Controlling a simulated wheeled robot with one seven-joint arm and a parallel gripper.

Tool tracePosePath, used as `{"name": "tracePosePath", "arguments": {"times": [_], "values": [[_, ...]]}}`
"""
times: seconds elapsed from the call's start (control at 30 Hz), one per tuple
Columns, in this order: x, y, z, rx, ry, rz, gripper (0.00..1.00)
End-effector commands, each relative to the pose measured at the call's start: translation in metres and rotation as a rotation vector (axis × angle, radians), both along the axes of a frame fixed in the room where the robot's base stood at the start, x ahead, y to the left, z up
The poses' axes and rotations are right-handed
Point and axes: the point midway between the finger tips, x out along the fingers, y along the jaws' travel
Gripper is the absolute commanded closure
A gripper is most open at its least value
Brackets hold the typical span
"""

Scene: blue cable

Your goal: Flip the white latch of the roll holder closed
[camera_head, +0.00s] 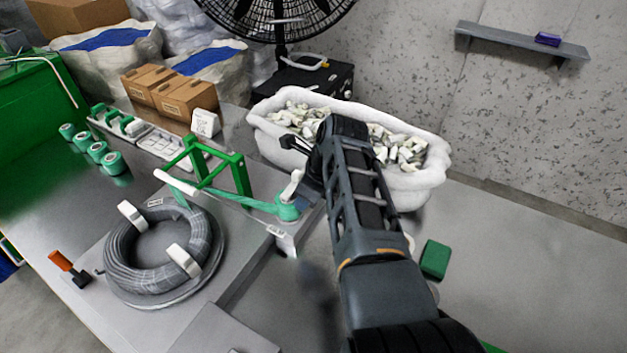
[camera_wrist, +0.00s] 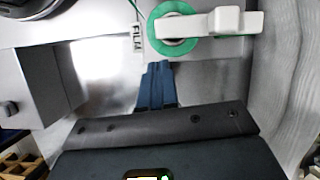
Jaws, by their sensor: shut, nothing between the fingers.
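The white latch (camera_head: 293,185) stands up at a tilt on the green roll (camera_head: 288,212) of the holder, at the table's right edge. In the wrist view the white latch (camera_wrist: 225,22) lies across the green roll (camera_wrist: 172,30) at the top and points right. A small lettered label (camera_wrist: 137,38) is left of the roll.
A grey cable coil (camera_head: 160,250) with white clips lies on the table at left. A green frame (camera_head: 240,175) stands behind the green strip. A padded white bin (camera_head: 435,165) of pale pieces is beyond my arm. A green box (camera_head: 435,259) is at right.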

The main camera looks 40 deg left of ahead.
Motion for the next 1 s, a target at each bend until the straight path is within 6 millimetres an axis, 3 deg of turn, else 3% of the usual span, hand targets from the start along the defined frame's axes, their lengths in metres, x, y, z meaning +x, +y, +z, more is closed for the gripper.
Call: {"name": "tracePosePath", "arguments": {"times": [0.1, 0.6, 1.0], "values": [[0.015, -0.024, 0.008, 0.002, 0.000, -0.004, 1.00], [0.020, -0.051, 0.081, 0.002, -0.001, -0.001, 1.00], [0.022, -0.057, 0.093, 0.001, -0.001, 0.000, 1.00]]}}
